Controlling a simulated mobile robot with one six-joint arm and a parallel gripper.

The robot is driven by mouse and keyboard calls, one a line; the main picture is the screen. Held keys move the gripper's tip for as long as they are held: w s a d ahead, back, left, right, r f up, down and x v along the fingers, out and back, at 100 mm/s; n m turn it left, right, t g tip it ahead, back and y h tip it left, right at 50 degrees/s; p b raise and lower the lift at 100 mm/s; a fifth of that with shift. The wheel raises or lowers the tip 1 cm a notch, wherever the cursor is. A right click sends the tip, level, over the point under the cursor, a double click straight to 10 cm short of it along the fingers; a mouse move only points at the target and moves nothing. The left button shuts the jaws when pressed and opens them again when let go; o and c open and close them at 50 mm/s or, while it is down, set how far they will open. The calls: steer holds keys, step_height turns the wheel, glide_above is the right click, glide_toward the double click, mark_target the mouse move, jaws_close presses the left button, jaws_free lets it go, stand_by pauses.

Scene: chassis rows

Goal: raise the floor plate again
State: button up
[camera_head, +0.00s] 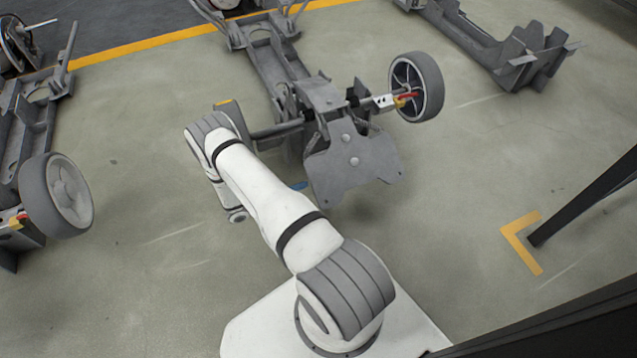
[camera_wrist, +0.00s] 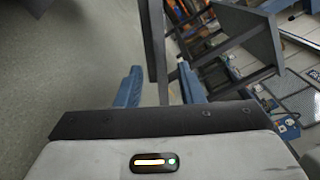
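A grey plate with cut-out edges and bolt heads (camera_head: 352,170) sits at the near end of the middle chassis in the head view; I take it to be the floor plate. My gripper is mostly hidden behind my arm there; only a bit of blue shows beside the plate's left edge. In the wrist view, my gripper (camera_wrist: 161,80) has two blue fingers spread apart. A dark, narrow bar or plate edge (camera_wrist: 153,35) stands between them, with gaps visible on both sides. I cannot tell which part of the chassis it is, and no contact is clear.
A wheel (camera_head: 417,87) stands right of the plate on the middle chassis. Another chassis with a wheel (camera_head: 62,195) is at the left, and a third frame (camera_head: 500,55) at upper right. A dark post (camera_head: 585,200) rises at right. Floor between is clear.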

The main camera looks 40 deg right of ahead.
mark_target(318, 179)
steer(key=b+x, duration=0.1)
steer(key=x, duration=0.6)
steer(key=shift+c, duration=0.3)
jaws_close()
